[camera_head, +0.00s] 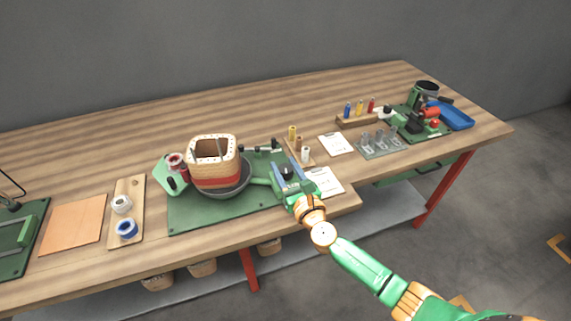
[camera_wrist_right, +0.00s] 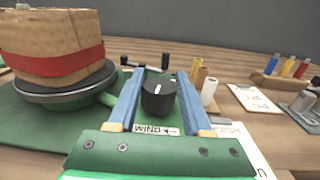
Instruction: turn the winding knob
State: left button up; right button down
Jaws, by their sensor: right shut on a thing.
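The black winding knob (camera_head: 287,173) stands on the front right part of the green winding machine, above a label reading "WIND" (camera_wrist_right: 153,130) with an arrow. In the right wrist view the knob (camera_wrist_right: 158,92) shows a white line on its top. My right gripper (camera_head: 291,187) has its two blue fingers on either side of the knob and is shut on it. A wooden coil (camera_head: 214,173) with a red band sits on the machine's dark round turntable (camera_head: 232,192), left of the knob. My left gripper is not in view.
Spools on a small stand (camera_head: 299,150) and a paper sheet (camera_head: 325,182) lie right of the machine. A clipboard (camera_head: 336,144), a grey rack (camera_head: 380,146) and a blue tray (camera_head: 455,117) are farther right. The back of the table is clear.

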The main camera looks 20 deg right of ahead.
aim_at(284, 174)
jog(key=shift+a+m+h, duration=0.1)
jog(key=shift+m+h, duration=0.3)
jog(key=shift+h, duration=0.2)
jog(key=shift+m+h, duration=0.8)
jog(key=shift+h, duration=0.3)
jog(key=m+h, duration=0.1)
jog(key=h, duration=0.2)
jog(key=shift+f+m+g, duration=0.15)
jog(key=shift+m+g, duration=0.25)
jog(key=shift+m+g+h+b, duration=0.3)
jog(key=shift+m+h+b, duration=0.25)
jog(key=shift+h, duration=0.55)
jog(key=shift+c, duration=1.6)
grip_release()
jog(key=v, duration=0.7)
jog(key=shift+s, duration=0.1)
